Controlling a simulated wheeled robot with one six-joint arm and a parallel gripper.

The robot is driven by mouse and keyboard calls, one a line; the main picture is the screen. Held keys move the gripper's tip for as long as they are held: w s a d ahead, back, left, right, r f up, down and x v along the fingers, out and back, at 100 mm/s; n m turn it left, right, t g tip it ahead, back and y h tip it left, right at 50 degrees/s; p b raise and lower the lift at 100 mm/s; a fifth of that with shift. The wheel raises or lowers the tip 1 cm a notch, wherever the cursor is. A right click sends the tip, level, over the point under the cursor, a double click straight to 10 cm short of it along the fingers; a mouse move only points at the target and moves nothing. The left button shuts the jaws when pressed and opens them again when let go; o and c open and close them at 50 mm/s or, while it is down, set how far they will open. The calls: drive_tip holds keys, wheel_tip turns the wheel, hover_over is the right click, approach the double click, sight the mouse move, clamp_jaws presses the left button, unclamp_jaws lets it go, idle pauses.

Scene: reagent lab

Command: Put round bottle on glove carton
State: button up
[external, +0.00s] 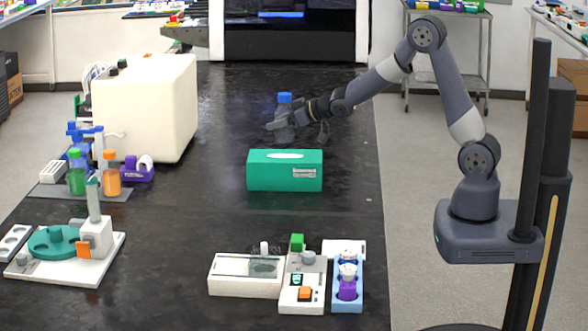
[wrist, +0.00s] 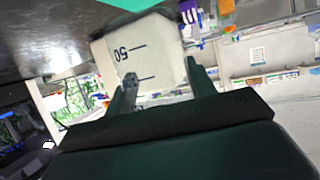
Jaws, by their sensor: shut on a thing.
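The round bottle (external: 285,99) has a blue cap and is held by my gripper (external: 284,127) above the back of the green glove carton, as seen in the external view. In the wrist view the bottle (wrist: 140,50) is whitish with dark graduation marks and the number 50, between the two fingers of my gripper (wrist: 150,88). The green glove carton (external: 284,176) stands on the black bench with a white slot on top. A strip of green shows at the top of the wrist view, and I cannot tell for sure that it is the carton.
A large cream machine (external: 145,108) stands at the left of the bench (external: 210,215). In front of it are green and orange bottles on a stand. A turntable device (external: 62,245) is at lower left. Small instruments (external: 300,280) stand at the front. The bench around the carton is clear.

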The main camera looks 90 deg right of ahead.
sight(281, 137)
drive_tip(key=shift+f, duration=2.3)
drive_tip(key=shift+f, duration=0.15)
drive_tip(key=o, duration=1)
drive_tip(key=shift+c, duration=0.2)
drive_tip(key=shift+r, duration=0.25)
drive_tip(key=v, duration=1.2)
drive_tip(key=shift+b, duration=0.45)
drive_tip(key=shift+f, duration=0.15)
